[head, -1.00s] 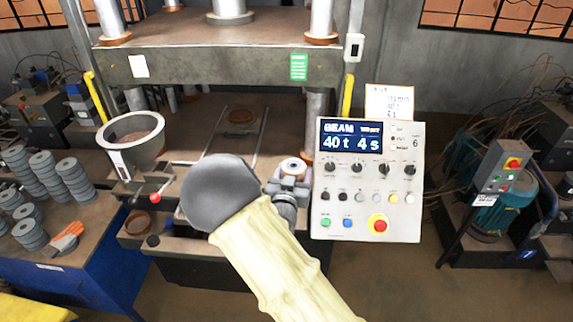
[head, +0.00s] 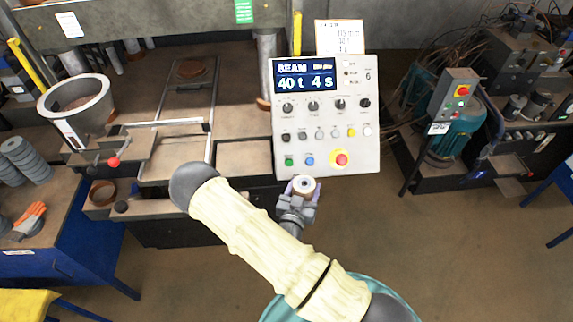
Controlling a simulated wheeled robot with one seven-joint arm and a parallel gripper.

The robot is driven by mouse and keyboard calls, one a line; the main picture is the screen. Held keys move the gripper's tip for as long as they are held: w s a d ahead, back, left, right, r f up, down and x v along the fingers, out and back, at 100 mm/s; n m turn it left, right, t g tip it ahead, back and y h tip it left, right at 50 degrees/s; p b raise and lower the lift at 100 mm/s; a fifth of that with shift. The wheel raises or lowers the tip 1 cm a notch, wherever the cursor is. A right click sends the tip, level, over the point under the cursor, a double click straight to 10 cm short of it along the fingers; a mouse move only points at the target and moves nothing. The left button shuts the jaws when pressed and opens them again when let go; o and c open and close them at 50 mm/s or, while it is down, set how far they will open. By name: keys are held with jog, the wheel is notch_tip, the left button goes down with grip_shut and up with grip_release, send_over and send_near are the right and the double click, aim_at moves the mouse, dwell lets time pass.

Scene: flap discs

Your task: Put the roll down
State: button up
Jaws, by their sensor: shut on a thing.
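The roll (head: 303,185) is a small brown ring-shaped roll with a pale top and a dark centre hole. My gripper (head: 301,194) is shut on it and holds it upright, in the picture just below the lower edge of the control panel. Parts of the fingers show at the roll's sides. My arm, in a cream sleeve, crosses the lower middle of the view. The contact between fingers and roll is small and partly hidden by the roll.
The control panel (head: 327,120) stands close behind the gripper. The press bed (head: 175,125) with a funnel (head: 76,100) is at left. A blue table (head: 60,262) with grey disc stacks (head: 28,160) is at far left. Bare floor (head: 440,240) lies to the right.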

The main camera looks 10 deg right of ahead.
notch_tip(320, 180, down, 16)
jog(key=s+d+h+b, duration=0.1)
jog(key=s+d+b, duration=0.1)
jog(key=b, duration=1.1)
jog(key=shift+d+m, duration=0.2)
jog(key=shift+m, duration=0.1)
